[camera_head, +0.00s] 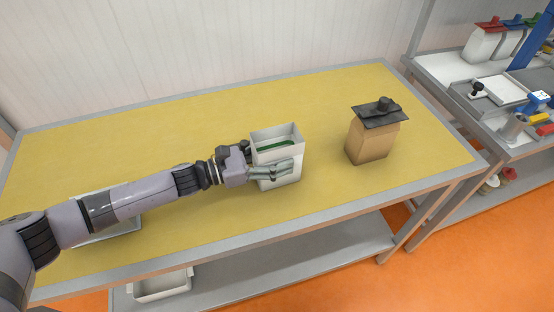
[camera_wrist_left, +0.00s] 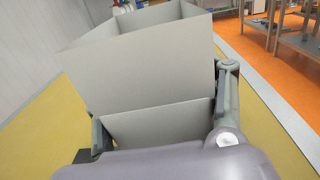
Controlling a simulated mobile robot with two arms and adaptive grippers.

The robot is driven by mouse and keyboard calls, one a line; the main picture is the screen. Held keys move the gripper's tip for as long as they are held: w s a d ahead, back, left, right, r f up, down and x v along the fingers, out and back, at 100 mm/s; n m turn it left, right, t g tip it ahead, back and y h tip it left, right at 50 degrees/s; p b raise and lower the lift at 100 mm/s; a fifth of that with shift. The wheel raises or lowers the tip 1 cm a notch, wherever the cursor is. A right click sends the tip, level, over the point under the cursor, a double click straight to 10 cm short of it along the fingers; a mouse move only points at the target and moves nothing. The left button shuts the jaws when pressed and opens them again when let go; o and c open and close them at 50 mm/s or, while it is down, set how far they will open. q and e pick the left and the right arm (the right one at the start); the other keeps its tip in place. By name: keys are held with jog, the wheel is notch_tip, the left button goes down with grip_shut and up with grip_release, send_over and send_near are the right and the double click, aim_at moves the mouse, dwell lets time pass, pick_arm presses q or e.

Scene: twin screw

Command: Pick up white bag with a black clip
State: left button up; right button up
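A white open-topped container (camera_head: 286,184) with a dark green thing inside stands upright on the yellow table. My left gripper (camera_head: 262,160) has its fingers on two opposite sides of it, close against the walls. The left wrist view shows the container's pale wall (camera_wrist_left: 140,75) between the fingers. A brown bag (camera_head: 371,144) with a black clip (camera_head: 380,112) on top stands farther right, apart from the gripper. No white bag with a black clip is clearly seen. My right gripper is not in view.
The yellow table (camera_head: 200,120) has free room behind and right of the container. A pale tray (camera_head: 112,232) is partly hidden under my left arm. White bags (camera_head: 483,44) with coloured clips stand on a grey bench at the right. A white bin (camera_head: 160,286) sits on the lower shelf.

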pick_arm(q)
jog(key=c, duration=0.3)
jog(key=shift+r, duration=0.1)
jog(key=shift+c, duration=0.2)
notch_tip(320, 180, up, 20)
jog(key=b, duration=0.1)
jog(key=shift+b, duration=0.4)
